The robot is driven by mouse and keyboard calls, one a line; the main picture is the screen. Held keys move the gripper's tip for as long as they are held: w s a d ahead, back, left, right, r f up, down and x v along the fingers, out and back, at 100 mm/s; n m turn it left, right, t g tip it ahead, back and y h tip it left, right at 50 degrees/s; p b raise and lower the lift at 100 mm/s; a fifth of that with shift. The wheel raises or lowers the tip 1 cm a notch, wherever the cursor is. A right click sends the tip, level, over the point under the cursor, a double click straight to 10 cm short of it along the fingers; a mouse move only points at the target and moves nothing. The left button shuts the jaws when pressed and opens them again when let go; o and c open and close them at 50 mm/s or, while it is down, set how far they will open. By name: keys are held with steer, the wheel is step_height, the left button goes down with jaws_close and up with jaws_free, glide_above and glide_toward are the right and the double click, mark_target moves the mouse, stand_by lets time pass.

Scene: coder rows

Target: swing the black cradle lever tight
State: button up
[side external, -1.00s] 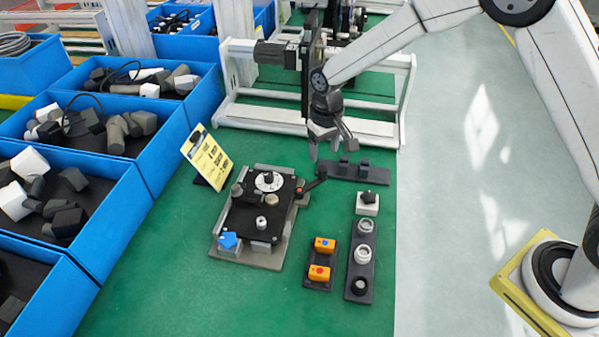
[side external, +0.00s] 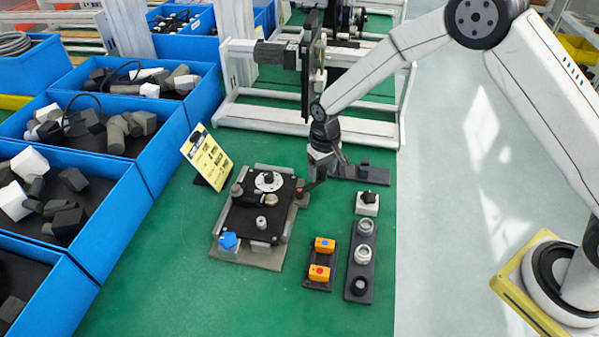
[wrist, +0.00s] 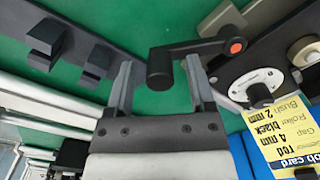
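The black cradle lever (wrist: 200,48) shows in the wrist view as a crank arm with an orange-red dot at its pivot end and a black upright knob (wrist: 160,70) at its free end. My gripper (wrist: 160,80) is open, with the knob between its two grey fingertips and gaps visible on both sides. In the side view my gripper (side external: 318,178) is low at the right edge of the black cradle plate (side external: 248,212), hiding the lever's free end. The lever's pivot end (side external: 300,190) still shows beside the plate.
A yellow job card (side external: 206,157) stands left of the fixture. A dark rack with two blocks (side external: 375,174) lies just behind my gripper. A white block with a black knob (side external: 367,203), a ring holder (side external: 360,275) and orange blocks (side external: 320,272) stand to the right.

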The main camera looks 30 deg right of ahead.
jaws_close()
stand_by(1.3)
